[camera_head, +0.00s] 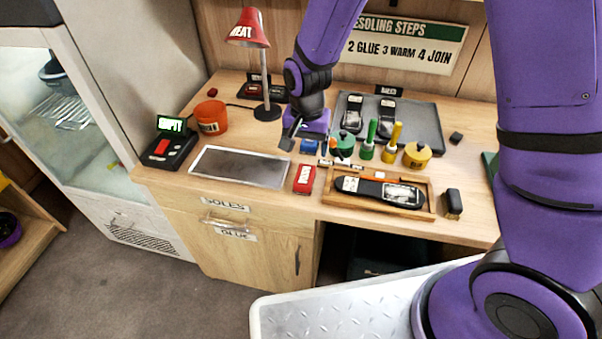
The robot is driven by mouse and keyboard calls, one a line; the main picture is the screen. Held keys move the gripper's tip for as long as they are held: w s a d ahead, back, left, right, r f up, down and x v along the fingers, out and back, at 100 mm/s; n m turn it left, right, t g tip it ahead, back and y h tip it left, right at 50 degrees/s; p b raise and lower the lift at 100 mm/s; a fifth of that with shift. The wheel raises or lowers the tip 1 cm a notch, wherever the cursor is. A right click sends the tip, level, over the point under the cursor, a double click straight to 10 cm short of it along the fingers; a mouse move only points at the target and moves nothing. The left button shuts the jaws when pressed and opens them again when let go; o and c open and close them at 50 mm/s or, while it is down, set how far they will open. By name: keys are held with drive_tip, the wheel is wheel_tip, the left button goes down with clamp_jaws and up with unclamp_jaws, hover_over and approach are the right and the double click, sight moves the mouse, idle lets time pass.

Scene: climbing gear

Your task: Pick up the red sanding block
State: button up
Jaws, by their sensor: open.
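A red block with a white label (304,179) lies near the front edge of the workbench (265,197), between a grey plate and a wooden tray. The labels are too small to read, so I cannot tell for sure which is the sanding block. My gripper (289,134) is open over the middle of the bench, behind the labelled block and apart from it. Its fingers are small and partly hidden by its own body; I see nothing held.
The grey plate (240,166) lies left. A red lamp (249,29) and orange cup (211,116) stand behind. The wooden tray (428,203) holds a shoe.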

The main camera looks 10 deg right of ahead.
sight(305, 174)
drive_tip(key=shift+a+f, duration=0.1)
drive_tip(key=shift+f, duration=5.45)
drive_tip(key=shift+c, duration=0.5)
drive_tip(key=c, duration=0.9)
drive_tip(key=shift+o, duration=0.2)
drive_tip(key=shift+r, duration=0.1)
wheel_tip(305, 174, up, 10)
drive_tip(key=shift+f, duration=0.1)
drive_tip(key=shift+o, duration=0.4)
